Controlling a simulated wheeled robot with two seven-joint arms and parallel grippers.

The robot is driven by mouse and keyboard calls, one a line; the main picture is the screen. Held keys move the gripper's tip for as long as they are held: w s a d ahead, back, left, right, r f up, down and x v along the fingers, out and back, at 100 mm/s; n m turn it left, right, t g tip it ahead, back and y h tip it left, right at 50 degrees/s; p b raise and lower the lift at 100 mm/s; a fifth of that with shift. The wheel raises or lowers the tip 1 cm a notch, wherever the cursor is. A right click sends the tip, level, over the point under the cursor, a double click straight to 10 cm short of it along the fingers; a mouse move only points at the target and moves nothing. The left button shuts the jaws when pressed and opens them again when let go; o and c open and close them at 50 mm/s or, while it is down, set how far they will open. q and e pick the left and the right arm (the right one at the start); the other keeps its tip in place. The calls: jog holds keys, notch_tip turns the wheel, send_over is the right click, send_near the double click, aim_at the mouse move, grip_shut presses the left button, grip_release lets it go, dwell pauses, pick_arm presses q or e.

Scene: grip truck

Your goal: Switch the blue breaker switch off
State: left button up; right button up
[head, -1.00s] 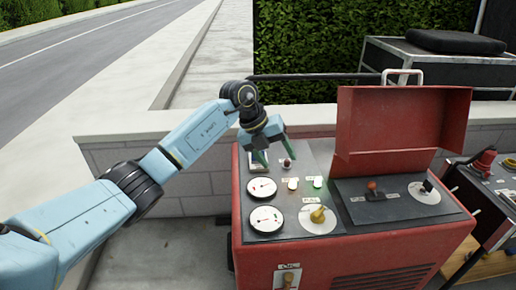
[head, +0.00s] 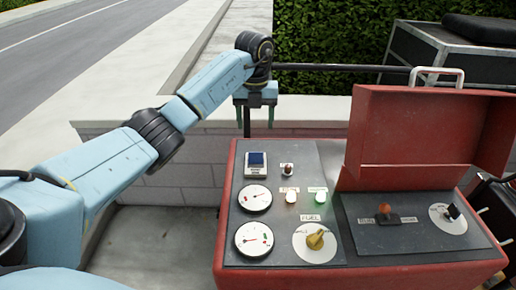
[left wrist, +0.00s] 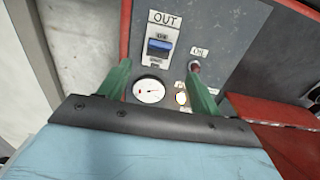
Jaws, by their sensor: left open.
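The blue breaker switch (head: 257,159) sits in a pale frame at the upper left of the dark panel on the red machine (head: 228,225). In the left wrist view the blue switch (left wrist: 160,47) lies under a label reading "OUT", beyond and between my fingertips. My left gripper (head: 255,124) is open and empty, its green fingers pointing down just behind the panel's far edge in the head view. It also shows in the left wrist view (left wrist: 160,78), apart from the switch. My right gripper is not in view.
Beside the switch is a small toggle (head: 288,170). Nearer are two round gauges (head: 255,198), lit orange and green lamps, and a yellow fuel knob (head: 316,240). A raised red lid (head: 415,135) stands to the right. A low wall (head: 190,165) runs behind.

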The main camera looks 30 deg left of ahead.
aim_at(256, 158)
pick_arm(q)
notch_tip(256, 158, down, 9)
jog(key=shift+f+b, duration=0.2)
jog(key=shift+b, duration=1.05)
jog(key=shift+f, duration=0.65)
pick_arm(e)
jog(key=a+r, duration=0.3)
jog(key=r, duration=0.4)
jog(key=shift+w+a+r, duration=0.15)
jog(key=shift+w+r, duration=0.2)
pick_arm(q)
jog(key=c, duration=1)
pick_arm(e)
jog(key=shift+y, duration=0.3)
pick_arm(q)
jog(key=shift+r, duration=0.1)
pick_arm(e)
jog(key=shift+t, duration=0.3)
